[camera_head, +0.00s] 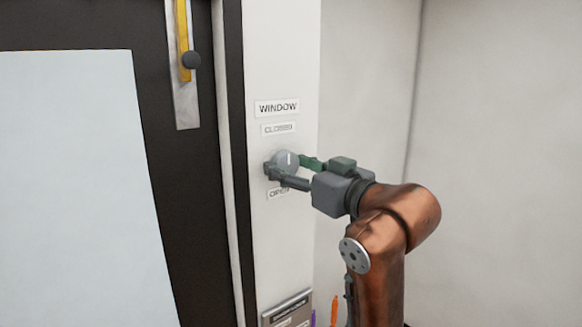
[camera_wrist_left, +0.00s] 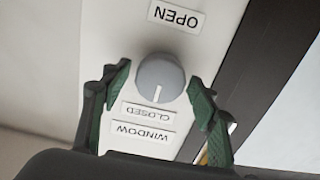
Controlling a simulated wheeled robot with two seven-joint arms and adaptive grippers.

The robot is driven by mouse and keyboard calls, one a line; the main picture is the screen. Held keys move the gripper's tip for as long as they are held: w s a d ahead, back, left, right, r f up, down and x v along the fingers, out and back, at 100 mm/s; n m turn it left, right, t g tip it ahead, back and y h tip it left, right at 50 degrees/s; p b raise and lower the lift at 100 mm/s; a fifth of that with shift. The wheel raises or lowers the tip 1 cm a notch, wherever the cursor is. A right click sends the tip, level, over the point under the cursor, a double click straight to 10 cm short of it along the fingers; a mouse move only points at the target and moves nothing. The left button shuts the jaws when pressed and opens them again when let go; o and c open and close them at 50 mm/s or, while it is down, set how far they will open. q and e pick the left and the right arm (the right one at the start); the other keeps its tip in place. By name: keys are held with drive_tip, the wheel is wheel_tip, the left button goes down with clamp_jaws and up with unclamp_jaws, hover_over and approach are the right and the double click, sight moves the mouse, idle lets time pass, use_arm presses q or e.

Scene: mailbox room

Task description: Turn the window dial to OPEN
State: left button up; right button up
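The grey round window dial (camera_head: 287,158) sits on a white wall panel, between a CLOSED label (camera_head: 278,128) above and an OPEN label (camera_head: 277,194) below. In the left wrist view, which is upside down, the dial (camera_wrist_left: 160,80) has a white mark facing the CLOSED label (camera_wrist_left: 149,111); the OPEN label (camera_wrist_left: 176,17) is on the opposite side. My left gripper (camera_head: 286,165) is open, its two green-grey fingers on either side of the dial. In the wrist view a gap shows between the dial and each finger (camera_wrist_left: 158,74). My right gripper is not in view.
A WINDOW sign (camera_head: 277,107) is above the labels. A dark-framed pale pane (camera_head: 75,180) is at the left, with a yellow bar (camera_head: 183,35) and dark knob on a metal plate. A grey holder (camera_head: 288,308) and orange and purple items are below. Bare wall is right.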

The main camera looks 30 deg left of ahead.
use_arm(q)
drive_tip(key=c, duration=0.9)
